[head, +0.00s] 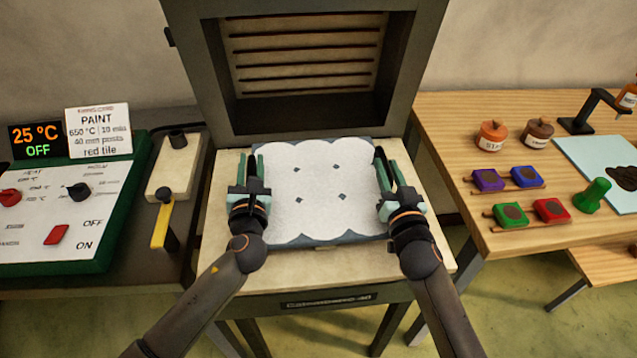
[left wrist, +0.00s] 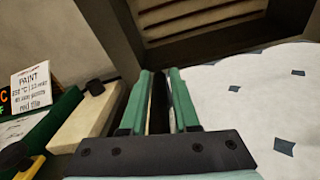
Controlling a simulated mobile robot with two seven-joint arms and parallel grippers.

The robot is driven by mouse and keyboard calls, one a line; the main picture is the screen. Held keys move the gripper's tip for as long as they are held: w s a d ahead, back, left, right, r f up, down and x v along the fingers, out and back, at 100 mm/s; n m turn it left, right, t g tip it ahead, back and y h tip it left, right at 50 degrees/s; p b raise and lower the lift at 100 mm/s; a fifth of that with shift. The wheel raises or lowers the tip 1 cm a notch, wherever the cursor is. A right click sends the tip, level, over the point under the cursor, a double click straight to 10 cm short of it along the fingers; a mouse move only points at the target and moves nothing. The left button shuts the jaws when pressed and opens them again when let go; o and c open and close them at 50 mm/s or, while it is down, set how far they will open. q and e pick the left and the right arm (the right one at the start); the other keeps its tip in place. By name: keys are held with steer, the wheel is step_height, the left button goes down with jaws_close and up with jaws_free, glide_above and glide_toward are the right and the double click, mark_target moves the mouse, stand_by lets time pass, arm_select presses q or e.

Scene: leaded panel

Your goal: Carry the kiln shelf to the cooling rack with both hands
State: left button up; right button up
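The kiln shelf (head: 320,200) is a flat slab with a white, scalloped-edged top, small blue-grey diamonds and a blue-grey border. It lies on the pale bench top in front of the open kiln, and its white top also shows in the left wrist view (left wrist: 250,95). My left gripper (head: 253,165) is at its left edge, its green fingers apart with a dark bar between them. My right gripper (head: 390,168) is at its right edge, fingers also apart, with a dark piece by them. I cannot make out contact with either finger. I cannot identify a cooling rack.
The open kiln (head: 305,70) stands right behind the shelf. On the left are a control panel (head: 65,215) and a yellow-handled lever (head: 160,225). A wooden table (head: 450,150) on the right holds jars, colored blocks and a green stamp-like piece. A gap separates it from the bench.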

arm_select(q)
jaws_close()
arm_select(e)
jaws_close()
steer(key=shift+a, duration=0.1)
stand_by(0.5)
arm_select(q)
steer(key=shift+w+r, duration=0.1)
steer(key=shift+r, duration=0.2)
arm_select(e)
steer(key=shift+r, duration=0.4)
